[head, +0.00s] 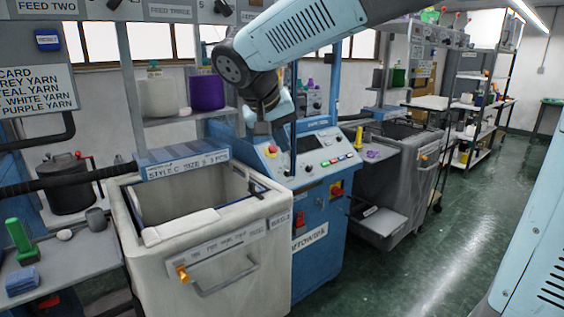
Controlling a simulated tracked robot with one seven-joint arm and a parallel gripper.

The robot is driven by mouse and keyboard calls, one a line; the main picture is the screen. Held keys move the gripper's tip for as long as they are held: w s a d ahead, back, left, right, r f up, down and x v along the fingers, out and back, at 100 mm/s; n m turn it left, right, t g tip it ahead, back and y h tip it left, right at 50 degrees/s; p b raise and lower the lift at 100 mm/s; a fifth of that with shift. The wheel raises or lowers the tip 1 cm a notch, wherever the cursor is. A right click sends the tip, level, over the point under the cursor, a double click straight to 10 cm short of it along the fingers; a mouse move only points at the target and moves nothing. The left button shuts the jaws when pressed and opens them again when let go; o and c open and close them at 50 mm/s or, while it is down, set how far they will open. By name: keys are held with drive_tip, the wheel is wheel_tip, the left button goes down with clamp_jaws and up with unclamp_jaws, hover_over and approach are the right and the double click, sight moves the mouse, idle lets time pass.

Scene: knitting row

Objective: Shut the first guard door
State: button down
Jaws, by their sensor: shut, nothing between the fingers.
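I cannot tell for sure which part is the first guard door. My gripper (263,129) points down in front of the control panel's left side, above and behind the pale front's right corner. It is shut and empty, apart from the handle. My arm hides part of the shelf behind.
A blue cabinet with a sloped control panel (315,150) stands right of the pale front. A second machine (410,160) stands farther right. A grey side table (75,258) with small items is at left. The green floor (430,250) is open at right.

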drive_tip(key=w+a, duration=0.2)
drive_tip(key=a, duration=0.5)
drive_tip(key=w+d+f+t, duration=0.1)
drive_tip(key=w+d+f, duration=0.4)
drive_tip(key=d+f, duration=0.2)
drive_tip(key=shift+w+d+f+h, duration=0.25)
drive_tip(key=shift+w+f+h, duration=0.15)
drive_tip(key=shift+f, duration=0.1)
